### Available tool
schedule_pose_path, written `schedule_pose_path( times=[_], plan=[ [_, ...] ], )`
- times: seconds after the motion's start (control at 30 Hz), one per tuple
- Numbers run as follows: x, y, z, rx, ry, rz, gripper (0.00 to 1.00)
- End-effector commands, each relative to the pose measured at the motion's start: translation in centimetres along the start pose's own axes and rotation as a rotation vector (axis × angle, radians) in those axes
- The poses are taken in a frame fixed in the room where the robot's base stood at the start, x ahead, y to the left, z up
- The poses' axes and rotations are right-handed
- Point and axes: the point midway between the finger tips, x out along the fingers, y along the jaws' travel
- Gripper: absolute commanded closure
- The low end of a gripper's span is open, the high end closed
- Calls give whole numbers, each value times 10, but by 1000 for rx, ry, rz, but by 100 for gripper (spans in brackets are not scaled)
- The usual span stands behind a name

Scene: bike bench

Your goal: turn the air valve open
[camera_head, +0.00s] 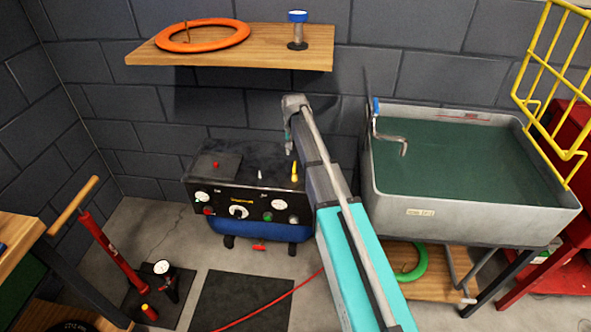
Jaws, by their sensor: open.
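A black and blue compressor (255,230) stands against the wall, with gauges and knobs on its dark front panel. A small red lever-like part (258,247) sits low at its front; it may be the air valve, but I cannot tell its setting. A yellow upright part (294,172) and a small red knob (215,164) are on the compressor's top. My gripper (288,146) is small in view, open, pointing down above the right rear of the compressor. It appears apart from these parts. My arm hides the area right of the compressor.
A wooden shelf (265,60) above holds an orange ring (203,35) and a blue-topped post (297,30). A grey sink (470,220) stands at right with a bent tap (390,137). A red floor pump (112,252) is at left. A red hose (270,315) crosses the floor.

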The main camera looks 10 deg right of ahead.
Motion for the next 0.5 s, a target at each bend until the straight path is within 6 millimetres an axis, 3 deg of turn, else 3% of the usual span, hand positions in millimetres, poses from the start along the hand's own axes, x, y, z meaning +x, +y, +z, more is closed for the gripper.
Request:
schedule_pose_path(
  times=[0.5],
  plan=[
    [45,-1,0,-1,0,0,49]
  ],
)
